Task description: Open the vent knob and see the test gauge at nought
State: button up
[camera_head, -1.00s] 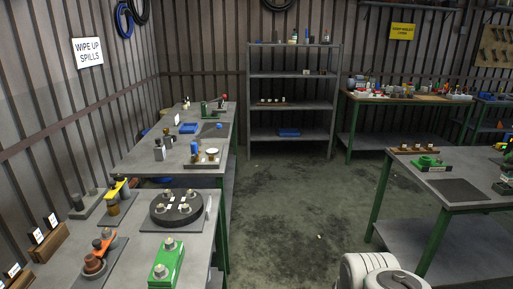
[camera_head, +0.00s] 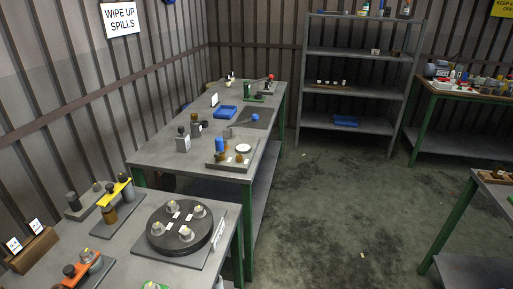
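A grey tray (camera_head: 228,164) stands at the near end of the far bench. It bears a blue cylinder (camera_head: 219,145), small brown parts (camera_head: 239,158) and a round white disc (camera_head: 243,148) that may be a gauge face. I cannot make out a needle or reading. I cannot tell which part is the vent knob. My gripper is not in view.
The far bench (camera_head: 160,150) stands along the left wall, with a blue bin (camera_head: 225,112) on it. The near bench (camera_head: 205,275) bears a dark round plate (camera_head: 160,241) with several fittings. The floor (camera_head: 330,215) is clear between the benches and the shelf rack (camera_head: 353,90).

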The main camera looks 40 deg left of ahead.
aim_at(239, 158)
jog(key=u, duration=0.25)
jog(key=i, duration=0.8)
jog(key=u, duration=1.35)
jog(key=i, duration=0.7)
jog(key=u, duration=0.7)
jog(key=i, duration=0.45)
jog(key=z, duration=0.05)
